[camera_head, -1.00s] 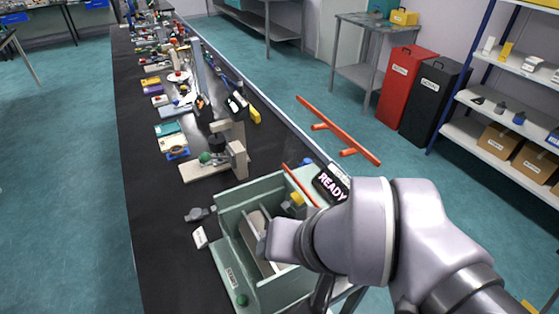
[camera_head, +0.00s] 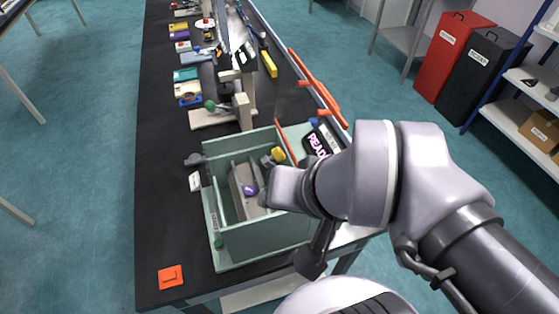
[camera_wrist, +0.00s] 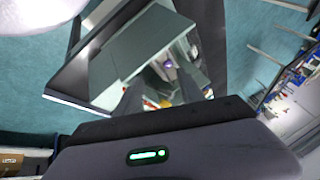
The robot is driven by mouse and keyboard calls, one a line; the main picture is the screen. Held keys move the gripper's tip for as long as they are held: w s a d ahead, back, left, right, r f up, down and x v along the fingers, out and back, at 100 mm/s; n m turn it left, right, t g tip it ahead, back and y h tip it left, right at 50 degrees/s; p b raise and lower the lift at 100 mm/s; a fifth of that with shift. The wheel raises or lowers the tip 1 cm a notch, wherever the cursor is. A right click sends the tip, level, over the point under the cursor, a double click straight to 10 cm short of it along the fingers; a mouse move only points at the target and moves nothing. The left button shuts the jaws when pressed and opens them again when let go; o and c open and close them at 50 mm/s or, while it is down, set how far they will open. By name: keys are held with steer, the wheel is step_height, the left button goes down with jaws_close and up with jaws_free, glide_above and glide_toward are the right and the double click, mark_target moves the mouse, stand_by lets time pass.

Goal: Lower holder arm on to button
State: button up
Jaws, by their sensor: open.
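The green rheometer box (camera_head: 262,238) stands open-topped on the black bench top. Inside it a grey slanted piece (camera_head: 238,190) carries a small purple round thing (camera_head: 250,190). The purple thing also shows in the wrist view (camera_wrist: 168,64). A yellow piece (camera_head: 278,154) sits at the back of the box. A green button (camera_head: 218,242) is at its front left. I cannot tell which part is the holder arm. My gripper (camera_wrist: 158,88) is open, its two dark fingers pointing into the box. My wrist hides the fingers in the head view.
A black READY display (camera_head: 322,140) is at the box's back right. A wooden stand with a green knob (camera_head: 210,105) is behind the box. An orange square (camera_head: 170,277) lies at the bench's front left. Bare black bench (camera_head: 165,190) runs along the left.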

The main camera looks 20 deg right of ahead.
steer(key=shift+r, duration=0.25)
steer(key=c, duration=0.3)
steer(key=w+r+m+p, duration=0.1)
steer(key=w+r+m+g+p, duration=0.1)
steer(key=r+p, duration=0.1)
steer(key=w+r+m+g+h+p, duration=0.1)
steer(key=p, duration=0.1)
steer(key=shift+w+d+r+m, duration=0.1)
steer(key=shift+d+r+m, duration=0.2)
steer(key=shift+d+r, duration=0.1)
jaws_close()
steer(key=w+d+r+m+g+h+p, duration=0.1)
steer(key=w+r+m+g+h+p, duration=0.2)
steer(key=w+m+p, duration=0.4)
steer(key=w+m, duration=0.3)
steer(key=w, duration=0.1)
steer(key=shift+w+d+r+g+h, duration=0.2)
steer(key=shift+w+r+g+h, duration=0.05)
steer(key=shift+w+g+h, duration=0.15)
